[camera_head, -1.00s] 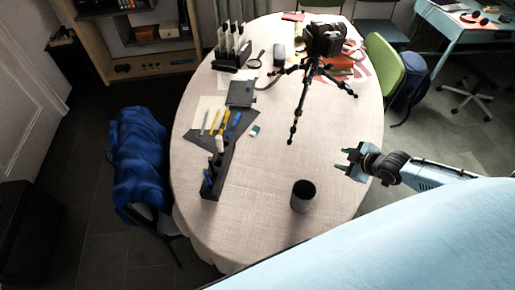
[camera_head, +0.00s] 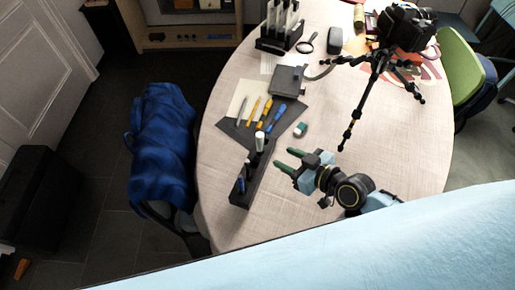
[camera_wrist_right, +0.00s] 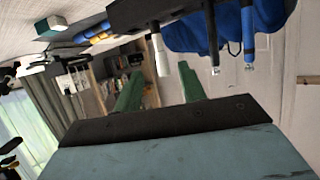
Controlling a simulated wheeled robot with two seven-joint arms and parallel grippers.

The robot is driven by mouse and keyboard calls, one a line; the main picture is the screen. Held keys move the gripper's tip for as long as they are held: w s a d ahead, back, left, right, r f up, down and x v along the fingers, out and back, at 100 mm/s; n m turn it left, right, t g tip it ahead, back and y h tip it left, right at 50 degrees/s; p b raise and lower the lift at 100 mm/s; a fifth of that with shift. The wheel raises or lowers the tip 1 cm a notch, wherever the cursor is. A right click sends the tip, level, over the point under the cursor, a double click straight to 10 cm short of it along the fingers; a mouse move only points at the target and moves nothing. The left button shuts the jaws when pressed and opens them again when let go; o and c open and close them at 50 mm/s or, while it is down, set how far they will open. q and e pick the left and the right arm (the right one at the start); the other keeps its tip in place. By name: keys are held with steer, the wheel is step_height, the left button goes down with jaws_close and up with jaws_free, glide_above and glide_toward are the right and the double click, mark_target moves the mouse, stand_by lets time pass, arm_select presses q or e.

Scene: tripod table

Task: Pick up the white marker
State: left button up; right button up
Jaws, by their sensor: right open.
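The white marker (camera_head: 260,139) stands upright in a long black holder (camera_head: 246,186) on the table. In the right wrist view the white marker (camera_wrist_right: 160,56) shows beyond the fingers, close to the line of the gap between them, at the edge of the black holder (camera_wrist_right: 150,14). My right gripper (camera_head: 284,160) is open, with green fingers pointing left toward the marker, a short way to its right. Its fingers (camera_wrist_right: 160,82) are apart and empty in the wrist view. My left gripper is not in view.
Blue-capped markers (camera_head: 241,184) stand in the same holder. Yellow and blue tools (camera_head: 265,113) lie on dark sheets behind it. A small eraser (camera_head: 301,129) lies nearby. A black tripod (camera_head: 366,97) stands at the right back. A blue-draped chair (camera_head: 162,140) is left of the table.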

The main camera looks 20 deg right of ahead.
mark_target(261, 148)
steer(key=x, duration=0.4)
steer(key=f+b+x, duration=0.1)
steer(key=x, duration=0.3)
steer(key=shift+w+a+f, duration=0.1)
steer(key=b+x, duration=0.1)
steer(key=x, duration=0.4)
steer(key=shift+w, duration=0.1)
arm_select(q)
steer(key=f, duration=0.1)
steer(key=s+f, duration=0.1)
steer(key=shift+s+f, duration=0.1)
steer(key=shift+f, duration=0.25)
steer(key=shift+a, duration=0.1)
arm_select(e)
jaws_close()
